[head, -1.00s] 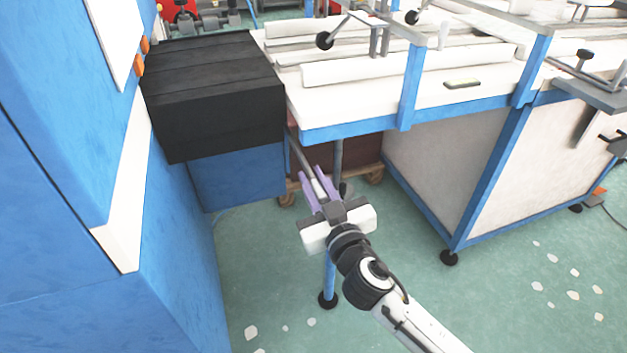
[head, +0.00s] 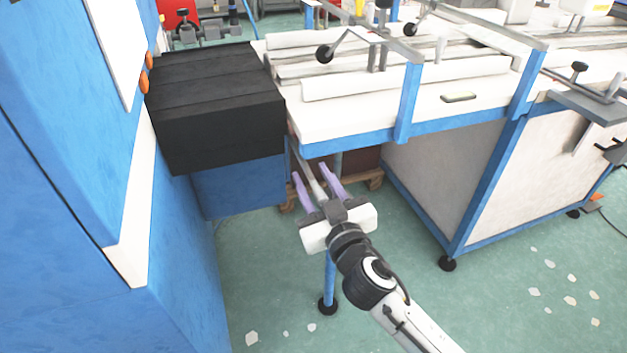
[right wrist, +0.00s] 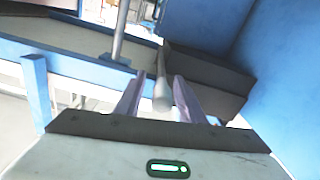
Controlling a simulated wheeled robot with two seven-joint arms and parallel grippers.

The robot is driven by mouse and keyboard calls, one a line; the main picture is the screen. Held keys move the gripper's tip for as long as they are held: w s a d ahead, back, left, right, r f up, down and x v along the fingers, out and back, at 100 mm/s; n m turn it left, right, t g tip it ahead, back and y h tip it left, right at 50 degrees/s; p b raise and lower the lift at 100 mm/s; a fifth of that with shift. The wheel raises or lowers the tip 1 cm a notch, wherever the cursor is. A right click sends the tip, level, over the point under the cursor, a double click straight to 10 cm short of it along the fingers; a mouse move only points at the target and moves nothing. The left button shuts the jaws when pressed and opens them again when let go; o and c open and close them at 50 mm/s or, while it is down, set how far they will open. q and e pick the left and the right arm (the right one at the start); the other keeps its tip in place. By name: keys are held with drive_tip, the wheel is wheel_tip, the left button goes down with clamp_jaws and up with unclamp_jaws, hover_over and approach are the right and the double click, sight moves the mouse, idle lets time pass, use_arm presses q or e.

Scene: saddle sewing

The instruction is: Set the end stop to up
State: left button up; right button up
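A grey rod-like handle with a thicker rounded end (right wrist: 162,92), which I take to be the end stop's lever, sticks out below the machine table. In the head view the handle (head: 311,174) slopes down toward my right gripper (head: 317,182). That gripper is open, with its two purple fingers on either side of the handle. In the right wrist view the handle's end lies between the fingertips (right wrist: 157,92), with a visible gap on both sides. The handle's upper mounting is partly hidden under the table edge. My left gripper is not in view.
The white machine table (head: 345,115) with its blue edge is just above the gripper. A black box-like cover (head: 215,115) and a blue cabinet (head: 60,190) stand to the left. A blue leg (head: 329,275) stands below the gripper. Green floor is open in front.

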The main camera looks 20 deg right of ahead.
sight(325, 200)
drive_tip(key=shift+f, duration=0.1)
drive_tip(key=shift+s, duration=0.35)
use_arm(q)
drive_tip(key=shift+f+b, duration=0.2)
drive_tip(key=shift+b, duration=0.15)
use_arm(e)
drive_tip(key=s, duration=0.9)
drive_tip(key=shift+s+d, duration=0.25)
drive_tip(key=shift+s, duration=0.1)
